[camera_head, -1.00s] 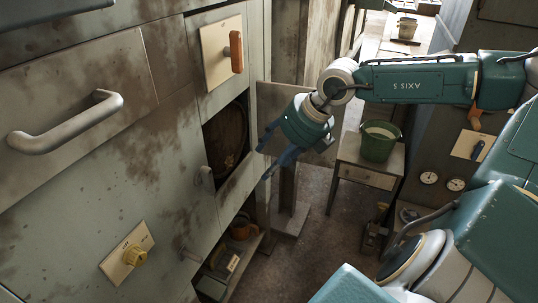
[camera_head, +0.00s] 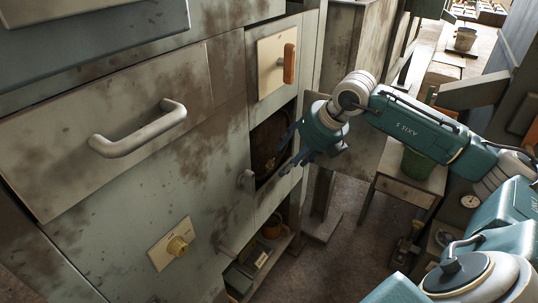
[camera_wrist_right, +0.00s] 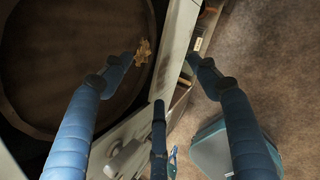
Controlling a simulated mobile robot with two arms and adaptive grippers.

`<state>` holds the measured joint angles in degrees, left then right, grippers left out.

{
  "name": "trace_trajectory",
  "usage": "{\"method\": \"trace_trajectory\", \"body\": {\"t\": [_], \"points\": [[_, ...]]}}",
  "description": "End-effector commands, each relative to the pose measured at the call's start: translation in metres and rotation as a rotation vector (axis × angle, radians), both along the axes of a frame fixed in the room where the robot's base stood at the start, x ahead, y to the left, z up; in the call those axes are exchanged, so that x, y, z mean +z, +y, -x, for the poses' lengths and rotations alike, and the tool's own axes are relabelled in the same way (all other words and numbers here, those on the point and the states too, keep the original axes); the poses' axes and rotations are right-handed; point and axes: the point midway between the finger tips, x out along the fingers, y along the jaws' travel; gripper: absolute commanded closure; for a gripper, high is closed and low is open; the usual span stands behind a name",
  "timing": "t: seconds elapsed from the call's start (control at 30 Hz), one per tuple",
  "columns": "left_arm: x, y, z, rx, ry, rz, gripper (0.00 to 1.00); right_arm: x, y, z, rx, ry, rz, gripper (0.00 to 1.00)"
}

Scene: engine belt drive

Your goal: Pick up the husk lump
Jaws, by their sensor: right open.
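The husk lump (camera_wrist_right: 143,52) shows in the right wrist view as a small tan, crumpled piece in the round dark drum (camera_wrist_right: 60,45). In the head view I cannot make out the lump; the drum (camera_head: 268,145) shows through the cabinet opening. My right gripper (camera_wrist_right: 162,62) is open and empty, with blue fingers spread. One fingertip appears just left of the lump; I cannot tell whether it touches. Another finger is outside, right of the pale cabinet edge. In the head view the right gripper (camera_head: 287,155) is at the opening's right side. My left gripper is not in view.
A lower shelf (camera_head: 268,263) holds small items. A green bucket (camera_head: 417,164) stands on a small table (camera_head: 402,190) behind my right arm.

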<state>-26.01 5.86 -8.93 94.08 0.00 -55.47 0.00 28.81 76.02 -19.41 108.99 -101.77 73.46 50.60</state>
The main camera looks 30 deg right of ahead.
Motion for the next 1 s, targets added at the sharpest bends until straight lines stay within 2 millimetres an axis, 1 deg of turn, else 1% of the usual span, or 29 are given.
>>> {"method": "trace_trajectory", "body": {"t": [0.03,0.13,0.27,0.3,0.33,0.4,0.6,0.73,1.0], "points": [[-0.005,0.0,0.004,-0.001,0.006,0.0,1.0,0.003,0.004,-0.01,0.0,-0.006,-0.008,0.4],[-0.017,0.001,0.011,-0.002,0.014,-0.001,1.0,0.004,0.011,-0.026,0.005,-0.004,-0.005,0.4],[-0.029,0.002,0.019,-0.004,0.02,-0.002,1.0,0.003,0.018,-0.051,0.002,-0.002,-0.006,0.4],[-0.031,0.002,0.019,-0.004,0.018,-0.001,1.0,-0.002,0.02,-0.055,0.003,0.002,-0.003,0.4],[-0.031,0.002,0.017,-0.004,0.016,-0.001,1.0,-0.011,0.02,-0.056,0.002,0.006,-0.001,0.4],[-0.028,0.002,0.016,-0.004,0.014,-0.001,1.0,-0.021,0.021,-0.061,0.002,0.004,0.0,0.4],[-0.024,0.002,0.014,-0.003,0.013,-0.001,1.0,-0.039,0.023,-0.072,0.001,0.002,-0.001,0.4],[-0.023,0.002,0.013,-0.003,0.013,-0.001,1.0,-0.043,0.024,-0.074,0.002,0.002,0.001,0.4],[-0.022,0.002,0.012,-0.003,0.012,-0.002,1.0,-0.044,0.024,-0.074,0.002,0.001,0.001,0.4]]}}
